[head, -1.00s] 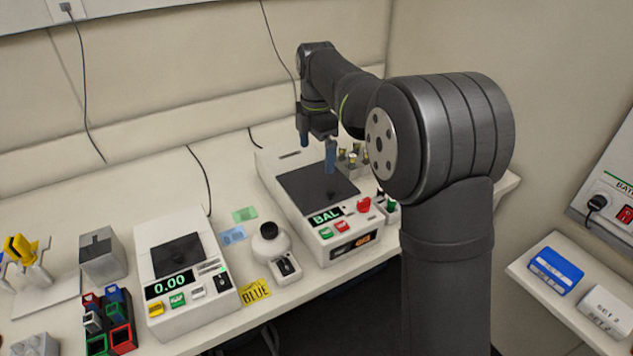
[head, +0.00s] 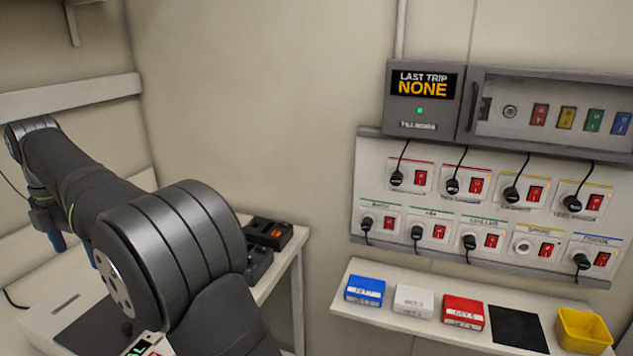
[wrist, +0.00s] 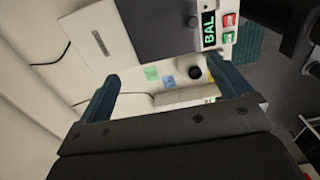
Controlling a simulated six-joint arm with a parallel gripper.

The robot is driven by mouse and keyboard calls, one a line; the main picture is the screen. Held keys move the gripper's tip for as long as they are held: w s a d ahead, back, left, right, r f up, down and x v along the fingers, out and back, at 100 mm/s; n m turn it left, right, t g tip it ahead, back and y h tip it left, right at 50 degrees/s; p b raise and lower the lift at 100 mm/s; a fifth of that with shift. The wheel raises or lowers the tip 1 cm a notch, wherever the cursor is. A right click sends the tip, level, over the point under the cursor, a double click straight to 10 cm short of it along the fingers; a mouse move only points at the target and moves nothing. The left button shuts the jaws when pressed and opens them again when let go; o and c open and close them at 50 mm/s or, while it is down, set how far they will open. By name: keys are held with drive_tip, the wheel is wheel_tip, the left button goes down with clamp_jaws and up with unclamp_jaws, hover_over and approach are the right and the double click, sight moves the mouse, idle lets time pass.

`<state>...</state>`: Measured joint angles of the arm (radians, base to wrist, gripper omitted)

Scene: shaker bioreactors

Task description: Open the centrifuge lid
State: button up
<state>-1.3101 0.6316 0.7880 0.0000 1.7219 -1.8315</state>
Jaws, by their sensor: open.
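The centrifuge is the white machine with the green BAL display. In the head view its white top (head: 62,302) shows at the lower left, partly cut off and partly behind my arm. Its dark square lid (head: 85,330) lies flat and looks closed. In the wrist view the dark lid (wrist: 160,18) is at the top, with the BAL display (wrist: 208,28) and red and green buttons to its right. My gripper (head: 75,248) hangs above the machine with blue fingers apart. In the wrist view my gripper (wrist: 162,68) is open and empty, with no contact visible.
A dark device (head: 268,232) stands at the bench's right end. A wall panel (head: 480,215) holds several plugs and red switches. Below it, a shelf carries blue (head: 365,290), white (head: 413,300) and red (head: 463,312) boxes and a yellow bin (head: 583,330).

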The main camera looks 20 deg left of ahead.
drive_tip(key=c, duration=1)
drive_tip(key=m+g+y, duration=0.3)
drive_tip(key=m, duration=0.5)
hover_over(126, 325)
drive_tip(key=w+d, duration=0.5)
drive_tip(key=shift+c, duration=0.2)
drive_tip(key=m, duration=0.1)
drive_tip(key=x, duration=1.6)
drive_tip(key=shift+s+a+f, duration=0.15)
drive_tip(key=shift+f, duration=0.2)
drive_tip(key=shift+c, duration=0.4)
drive_tip(key=shift+a, duration=0.1)
clamp_jaws()
